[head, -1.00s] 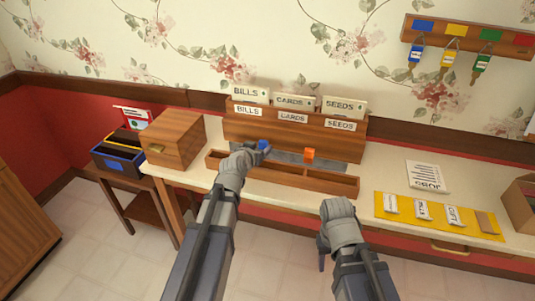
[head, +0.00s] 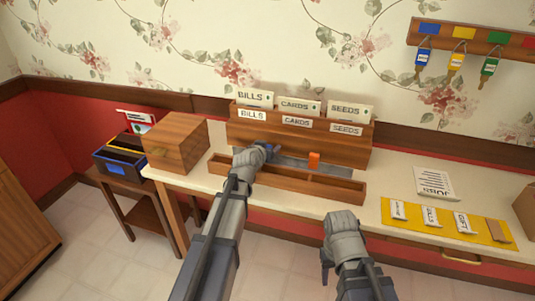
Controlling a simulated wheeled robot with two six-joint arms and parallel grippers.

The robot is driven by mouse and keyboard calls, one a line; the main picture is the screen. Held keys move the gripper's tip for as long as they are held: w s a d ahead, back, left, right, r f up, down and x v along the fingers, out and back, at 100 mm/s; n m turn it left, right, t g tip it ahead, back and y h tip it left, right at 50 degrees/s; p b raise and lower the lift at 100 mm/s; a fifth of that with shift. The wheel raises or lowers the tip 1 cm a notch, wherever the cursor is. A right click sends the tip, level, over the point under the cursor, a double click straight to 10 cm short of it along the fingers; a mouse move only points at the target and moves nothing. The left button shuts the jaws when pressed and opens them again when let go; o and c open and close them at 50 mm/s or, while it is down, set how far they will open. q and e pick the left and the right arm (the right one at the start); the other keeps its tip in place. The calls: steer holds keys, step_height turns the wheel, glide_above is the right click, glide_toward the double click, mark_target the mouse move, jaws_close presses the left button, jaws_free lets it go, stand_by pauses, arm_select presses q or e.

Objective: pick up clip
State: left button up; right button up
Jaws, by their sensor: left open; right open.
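An orange clip (head: 314,160) stands on the grey strip (head: 333,169) in front of the wooden letter rack. A small blue thing, likely another clip (head: 268,149), shows at the tip of my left gripper (head: 271,154) and is mostly hidden by it. My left gripper is open and reaches over the front tray to the grey strip; I cannot tell whether its fingers are around the blue thing. My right gripper (head: 325,270) is open and points down in front of the table edge, away from both clips.
The wooden rack (head: 300,140) with BILLS, CARDS and SEEDS labels stands behind the strip. A low divided tray (head: 340,190) lies in front. A wooden box (head: 178,145) is at left; a yellow mat (head: 392,218) with labelled tags and a paper sheet (head: 435,183) are at right.

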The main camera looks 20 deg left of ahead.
arm_select(q)
steer(key=shift+c, duration=0.2)
jaws_close()
stand_by(0.3)
steer(key=shift+r, duration=0.1)
arm_select(e)
steer(key=shift+r, duration=0.15)
arm_select(q)
step_height(320, 180, up, 10)
steer(key=p, duration=1)
arm_select(e)
step_height(320, 180, up, 10)
